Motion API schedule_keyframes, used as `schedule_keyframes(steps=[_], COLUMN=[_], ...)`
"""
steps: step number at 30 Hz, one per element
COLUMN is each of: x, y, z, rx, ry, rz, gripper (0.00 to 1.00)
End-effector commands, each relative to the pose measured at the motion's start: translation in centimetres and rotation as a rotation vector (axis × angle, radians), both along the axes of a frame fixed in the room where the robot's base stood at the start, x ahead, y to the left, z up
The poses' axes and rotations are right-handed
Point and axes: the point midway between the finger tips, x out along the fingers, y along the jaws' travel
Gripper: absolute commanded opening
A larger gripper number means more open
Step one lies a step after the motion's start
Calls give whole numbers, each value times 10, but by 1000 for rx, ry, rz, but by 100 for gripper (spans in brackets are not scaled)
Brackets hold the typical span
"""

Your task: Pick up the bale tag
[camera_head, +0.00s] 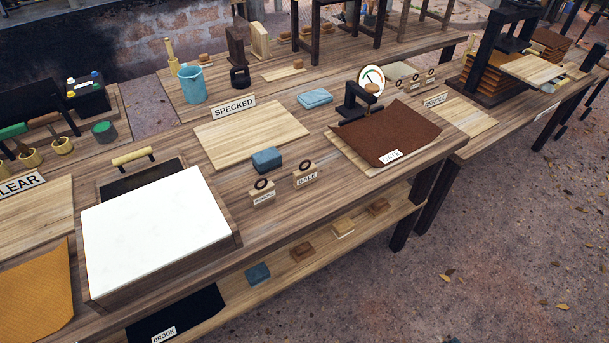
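The bale tag (305,175) is a small pale block with a dark ring on top and a white label reading BALE. It stands on the wooden table near its front edge, right of the middle of the large white sheet's side. A similar ringed tag (263,194) stands just to its left; its label is too small to read surely. A blue block (267,160) lies behind the two tags, apart from them. My gripper is not in view, and nothing covers the bale tag.
A white sheet on a wooden box (156,226) is to the left. A pale board (250,133) by the SPECKED sign lies behind. A brown sheet (400,128) on a board, with a dial scale (371,80) behind, is to the right. A lower shelf (325,246) holds small blocks.

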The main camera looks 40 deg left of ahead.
Motion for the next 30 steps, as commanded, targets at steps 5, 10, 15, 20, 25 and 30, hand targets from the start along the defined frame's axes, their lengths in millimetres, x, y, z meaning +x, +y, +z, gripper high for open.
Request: schedule_keyframes(steps=[5,10,15,20,25,30], x=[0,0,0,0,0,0], y=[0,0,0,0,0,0], z=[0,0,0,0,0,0], rx=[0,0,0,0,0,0], ry=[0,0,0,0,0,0], rz=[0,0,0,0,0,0], gripper=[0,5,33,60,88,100])
